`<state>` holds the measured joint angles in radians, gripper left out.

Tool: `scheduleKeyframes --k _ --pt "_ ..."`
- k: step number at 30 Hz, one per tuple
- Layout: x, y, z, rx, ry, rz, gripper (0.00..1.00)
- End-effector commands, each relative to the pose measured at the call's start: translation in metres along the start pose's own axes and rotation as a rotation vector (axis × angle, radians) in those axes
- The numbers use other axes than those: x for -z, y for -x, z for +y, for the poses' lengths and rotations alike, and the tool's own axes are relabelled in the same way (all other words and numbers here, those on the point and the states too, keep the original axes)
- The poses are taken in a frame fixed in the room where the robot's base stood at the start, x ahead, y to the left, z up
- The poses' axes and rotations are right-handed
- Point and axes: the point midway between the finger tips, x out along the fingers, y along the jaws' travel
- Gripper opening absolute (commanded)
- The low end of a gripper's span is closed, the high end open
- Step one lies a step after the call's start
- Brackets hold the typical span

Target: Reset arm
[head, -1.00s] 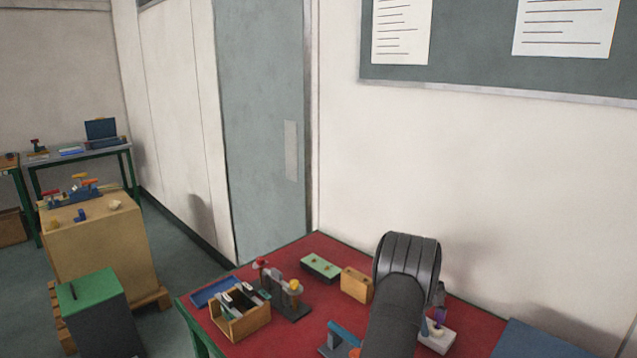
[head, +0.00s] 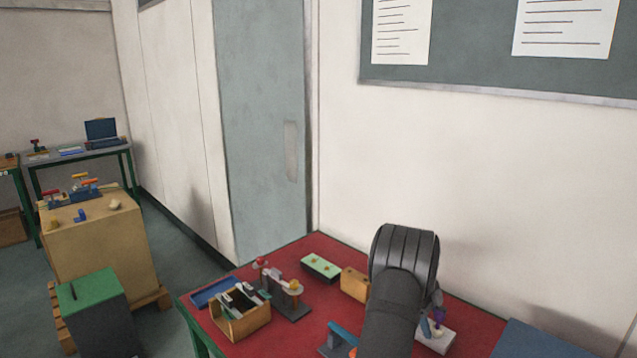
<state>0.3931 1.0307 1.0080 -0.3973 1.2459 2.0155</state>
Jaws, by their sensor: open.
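My arm, in dark grey, rises from the bottom of the head view over the red-topped table (head: 315,330). Its rounded upper joint hides what lies behind it. My gripper cannot be made out; a small grey part shows at the arm's right side, but whether it belongs to the gripper is unclear. Just below that part, a white block (head: 438,340) with a purple piece (head: 438,315) stands on the table, partly hidden by the arm.
Left of my arm on the table are a wooden box (head: 243,322) with parts, a blue tray (head: 213,291), a grey stand (head: 290,305), a green block (head: 321,266) and a wooden block (head: 354,284). A blue panel (head: 540,340) lies at right. The wall (head: 480,170) is behind.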

Motion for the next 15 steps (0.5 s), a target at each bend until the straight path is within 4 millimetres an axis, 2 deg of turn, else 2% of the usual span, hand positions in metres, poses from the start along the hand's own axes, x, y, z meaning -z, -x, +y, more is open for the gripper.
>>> scheduleKeyframes --k 15 --pt "0.0032 -0.0020 -0.0111 -0.217 -0.525 -0.001 0.65"
